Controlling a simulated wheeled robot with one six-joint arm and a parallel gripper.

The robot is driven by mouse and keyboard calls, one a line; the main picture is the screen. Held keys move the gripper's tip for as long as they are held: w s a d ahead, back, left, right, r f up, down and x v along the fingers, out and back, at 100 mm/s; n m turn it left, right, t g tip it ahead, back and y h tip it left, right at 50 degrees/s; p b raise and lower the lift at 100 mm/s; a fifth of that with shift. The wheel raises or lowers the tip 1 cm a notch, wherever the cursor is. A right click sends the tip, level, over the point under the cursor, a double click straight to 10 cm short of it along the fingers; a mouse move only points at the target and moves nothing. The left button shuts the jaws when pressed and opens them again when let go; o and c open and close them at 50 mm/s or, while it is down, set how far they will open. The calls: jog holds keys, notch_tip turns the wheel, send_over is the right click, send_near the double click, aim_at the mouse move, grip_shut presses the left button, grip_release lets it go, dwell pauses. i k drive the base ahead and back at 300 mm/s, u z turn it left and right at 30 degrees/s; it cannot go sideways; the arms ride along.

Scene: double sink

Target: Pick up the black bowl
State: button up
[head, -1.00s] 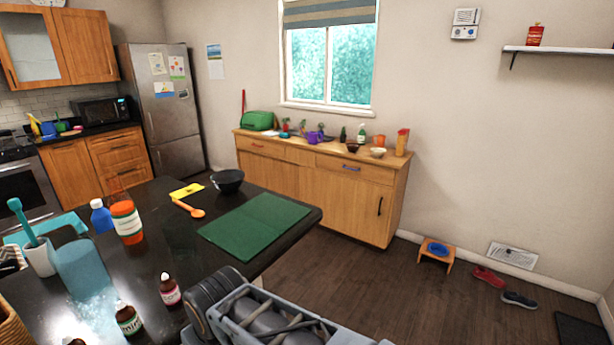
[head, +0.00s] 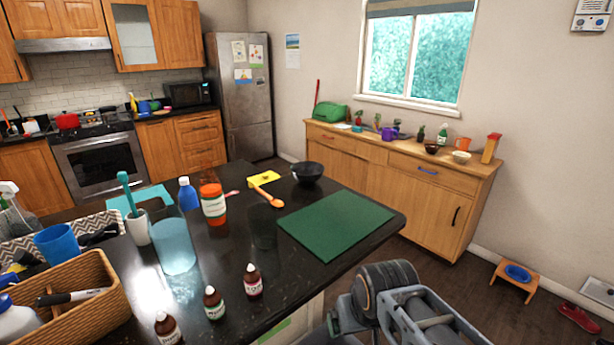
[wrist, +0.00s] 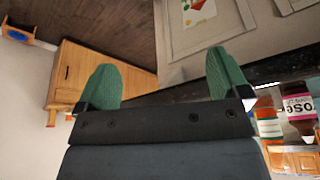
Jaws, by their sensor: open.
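The black bowl (head: 307,172) sits upright on the dark countertop (head: 330,276), near its far edge, behind the green mat and to the right of the yellow cloth. My gripper (wrist: 160,85) shows in the wrist view with its two green fingers wide apart and nothing between them. In the head view my folded arm is at the bottom, well in front of the bowl, and the fingers are out of sight there. The bowl does not show in the wrist view.
A green mat (head: 335,226), an orange spoon (head: 268,197), an orange-capped bottle (head: 213,204), a clear blue pitcher (head: 172,240) and small brown bottles (head: 253,281) stand on the counter. A wicker basket (head: 95,300) is at left. A wooden sideboard (head: 430,195) stands behind.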

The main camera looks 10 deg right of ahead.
aim_at(307, 174)
jog(key=z, duration=1.55)
jog(key=i, duration=3.55)
jog(key=z, duration=3.15)
jog(key=k, duration=2.7)
